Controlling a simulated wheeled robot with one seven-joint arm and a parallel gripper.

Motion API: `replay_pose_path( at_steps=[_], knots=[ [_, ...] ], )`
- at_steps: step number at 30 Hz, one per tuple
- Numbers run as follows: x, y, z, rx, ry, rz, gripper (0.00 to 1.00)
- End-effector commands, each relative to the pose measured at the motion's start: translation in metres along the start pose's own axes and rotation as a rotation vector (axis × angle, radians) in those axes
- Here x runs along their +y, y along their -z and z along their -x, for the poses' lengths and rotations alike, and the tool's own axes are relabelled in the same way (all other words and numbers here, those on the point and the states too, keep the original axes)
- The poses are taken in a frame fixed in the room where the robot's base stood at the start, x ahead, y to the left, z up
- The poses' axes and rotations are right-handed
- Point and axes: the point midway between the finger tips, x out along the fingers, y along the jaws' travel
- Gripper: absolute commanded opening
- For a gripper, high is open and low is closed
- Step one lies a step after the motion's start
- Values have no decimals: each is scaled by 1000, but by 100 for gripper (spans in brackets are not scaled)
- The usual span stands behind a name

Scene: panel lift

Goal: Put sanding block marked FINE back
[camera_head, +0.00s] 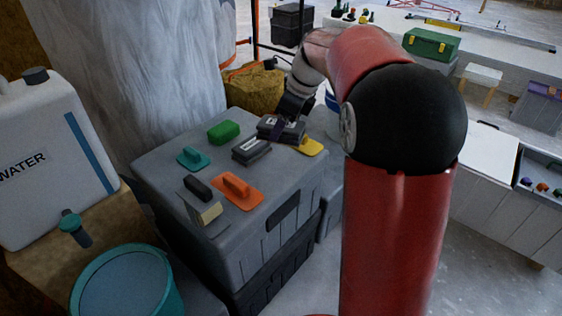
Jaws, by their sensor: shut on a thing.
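My gripper (283,121) is at the far right part of a grey crate lid (165,171). It is shut on a dark grey block (293,133) with a pale label, at or just above the lid. I cannot tell whether the block touches the lid. A second dark grey block (251,150) with a pale label lies just left of and nearer than the held one. The lettering on both labels is too small to read, so I cannot tell which is marked FINE. The fingertips are partly hidden against the dark block.
The lid also holds a green block (224,132), a teal float (194,158), an orange float (238,191), a yellow tool (311,147) and a trowel (206,214). A water container (48,160) and teal bucket (128,285) stand left. My red arm hides the right.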

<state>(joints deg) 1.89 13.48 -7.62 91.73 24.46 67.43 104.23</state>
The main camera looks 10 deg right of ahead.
Motion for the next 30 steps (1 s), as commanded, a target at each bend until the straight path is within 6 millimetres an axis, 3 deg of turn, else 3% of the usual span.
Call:
replay_pose_path(
  at_steps=[3, 9, 16, 23, 29, 30],
  knots=[
    [1, 14, -32, 3, -4, -2, 27],
    [0, 27, -65, 1, 0, 0, 27],
    [1, 34, -80, 1, -1, 0, 27],
    [1, 46, -110, 1, -1, 0, 27],
    [1, 47, -112, 1, 0, 1, 27],
    [1, 47, -112, 2, 0, 0, 61]
  ],
)
